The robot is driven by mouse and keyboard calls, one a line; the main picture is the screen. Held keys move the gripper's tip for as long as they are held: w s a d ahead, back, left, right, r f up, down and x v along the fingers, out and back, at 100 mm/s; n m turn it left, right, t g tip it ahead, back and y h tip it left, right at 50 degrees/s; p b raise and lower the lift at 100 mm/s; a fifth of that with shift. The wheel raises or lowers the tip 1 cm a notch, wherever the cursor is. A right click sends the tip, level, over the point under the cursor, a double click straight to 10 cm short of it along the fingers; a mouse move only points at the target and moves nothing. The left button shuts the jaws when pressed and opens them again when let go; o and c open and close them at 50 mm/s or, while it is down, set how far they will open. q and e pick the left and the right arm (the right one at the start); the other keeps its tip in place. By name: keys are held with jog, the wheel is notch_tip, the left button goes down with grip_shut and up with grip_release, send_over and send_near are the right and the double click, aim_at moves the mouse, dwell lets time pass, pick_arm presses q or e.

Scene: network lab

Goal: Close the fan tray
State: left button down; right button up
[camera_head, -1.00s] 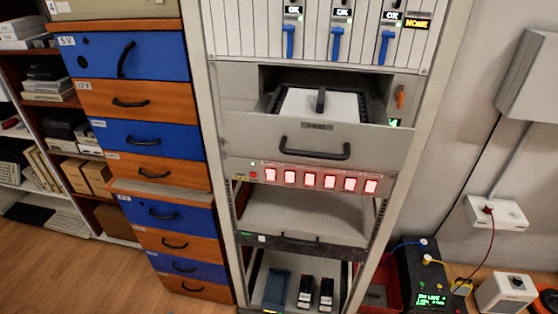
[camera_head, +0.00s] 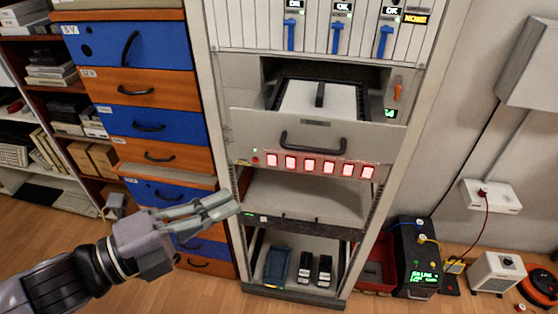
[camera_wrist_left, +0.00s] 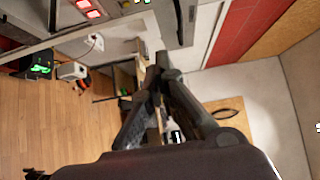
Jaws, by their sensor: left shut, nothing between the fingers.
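The fan tray (camera_head: 352,138) is pulled out of the rack. Its light grey front panel has a black handle (camera_head: 314,143), and a white-topped unit with a black grip (camera_head: 319,94) sits in it. My left gripper (camera_head: 236,208) is shut and empty, in front of the blue and orange drawers, below and left of the tray. In the left wrist view the closed fingers (camera_wrist_left: 163,62) point toward the top of the picture. My right gripper is in neither view.
Blue switch levers (camera_head: 340,40) line the rack above the tray. An orange lever (camera_head: 398,90) is right of the tray opening. A row of red-lit buttons (camera_head: 309,166) and an open shelf (camera_head: 300,195) lie below. Black power equipment (camera_head: 418,258) stands on the right.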

pick_arm(q)
jog(key=w+a+b+x, duration=0.1)
jog(key=w+b+x, duration=0.1)
jog(key=x, duration=1)
jog(key=shift+w, duration=0.55)
jog(key=shift+d+f, duration=0.1)
jog(key=shift+d, duration=0.1)
